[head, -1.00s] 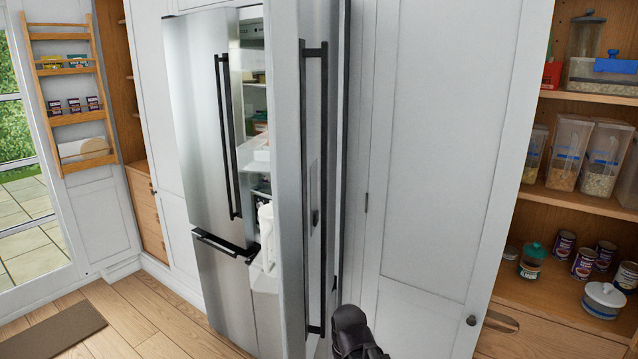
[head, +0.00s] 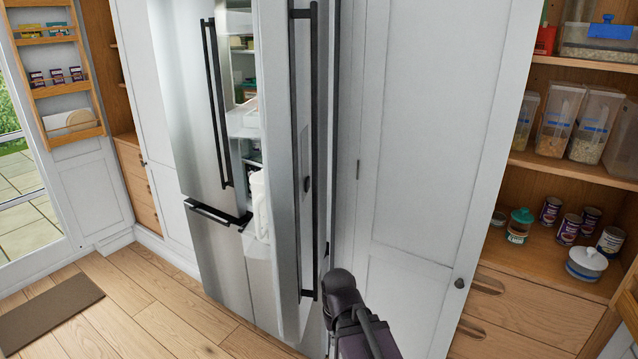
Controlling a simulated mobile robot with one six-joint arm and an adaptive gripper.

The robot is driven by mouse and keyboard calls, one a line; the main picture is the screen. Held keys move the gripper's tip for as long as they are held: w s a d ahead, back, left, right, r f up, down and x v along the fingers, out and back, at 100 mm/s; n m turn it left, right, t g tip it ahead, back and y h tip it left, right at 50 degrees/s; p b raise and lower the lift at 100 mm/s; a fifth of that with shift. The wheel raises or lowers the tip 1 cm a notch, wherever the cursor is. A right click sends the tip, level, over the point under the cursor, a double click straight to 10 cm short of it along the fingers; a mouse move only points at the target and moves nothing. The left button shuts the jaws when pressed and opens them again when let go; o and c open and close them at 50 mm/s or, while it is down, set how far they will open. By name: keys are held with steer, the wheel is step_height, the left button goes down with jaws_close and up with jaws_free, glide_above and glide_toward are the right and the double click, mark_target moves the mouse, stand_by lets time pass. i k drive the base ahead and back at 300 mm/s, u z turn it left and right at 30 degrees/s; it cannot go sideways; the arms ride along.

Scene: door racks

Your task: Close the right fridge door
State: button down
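The right fridge door (head: 284,180) stands open, swung out toward me, with a long black vertical handle (head: 314,150) on its face. The left fridge door (head: 184,100) looks shut and has its own black handle (head: 216,105). Lit shelves (head: 241,75) and a white jug (head: 261,205) in the door's storage show through the gap. My dark arm comes in at the bottom centre, just right of the lower end of the right door's handle. My gripper's fingers cannot be made out, and I cannot tell whether it touches the door.
A tall white cupboard door (head: 425,150) stands to the right of the fridge. Open wooden shelves (head: 560,180) with jars and cans are at the far right. Wooden floor (head: 140,310) and a brown mat (head: 48,315) lie clear at the left.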

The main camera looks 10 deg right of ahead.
mark_target(291, 37)
steer(key=u, duration=0.6)
steer(key=k, duration=1.25)
steer(key=z, duration=0.8)
steer(key=i, duration=0.5)
